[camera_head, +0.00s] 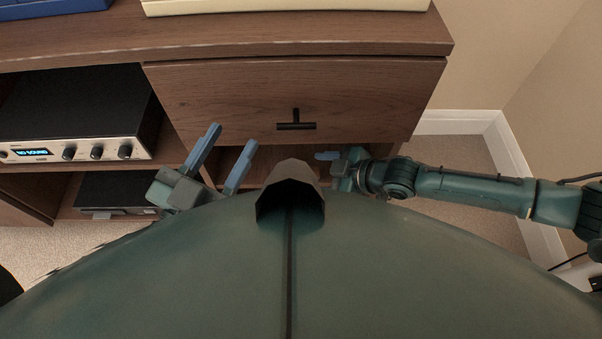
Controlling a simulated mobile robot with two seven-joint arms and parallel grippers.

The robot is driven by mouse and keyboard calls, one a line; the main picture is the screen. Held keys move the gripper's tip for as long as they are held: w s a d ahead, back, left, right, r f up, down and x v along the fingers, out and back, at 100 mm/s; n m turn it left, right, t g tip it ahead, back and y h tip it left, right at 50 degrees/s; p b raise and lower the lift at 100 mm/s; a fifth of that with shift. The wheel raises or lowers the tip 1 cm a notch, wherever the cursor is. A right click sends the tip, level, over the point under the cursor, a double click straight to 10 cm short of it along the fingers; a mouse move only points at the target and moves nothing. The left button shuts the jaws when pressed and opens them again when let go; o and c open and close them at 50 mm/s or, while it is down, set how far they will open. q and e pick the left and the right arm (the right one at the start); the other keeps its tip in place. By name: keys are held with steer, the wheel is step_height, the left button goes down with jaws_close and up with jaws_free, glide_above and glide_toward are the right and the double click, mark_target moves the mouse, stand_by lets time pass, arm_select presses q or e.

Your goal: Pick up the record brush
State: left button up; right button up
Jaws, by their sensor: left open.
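I cannot make out a record brush anywhere in the head view. My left gripper (231,137) is open, with its two blue fingers spread apart and nothing between them. It is in front of the wooden cabinet (300,42), below and left of the drawer's black handle. My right gripper (327,156) is partly hidden behind my own body, below and right of the handle. Only a small blue part of its fingers shows, so its opening is unclear.
The drawer (220,95) with a black handle (296,125) is shut. A silver-fronted amplifier (75,115) sits on the left shelf, with a dark device (110,190) below. A cream object (285,5) and a blue object (50,8) are on top. Carpet lies right of the cabinet.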

steer(key=b+x, duration=0.3)
steer(key=x, duration=0.3)
steer(key=shift+s, duration=0.1)
steer(key=c, duration=1.1)
steer(key=shift+c, duration=0.2)
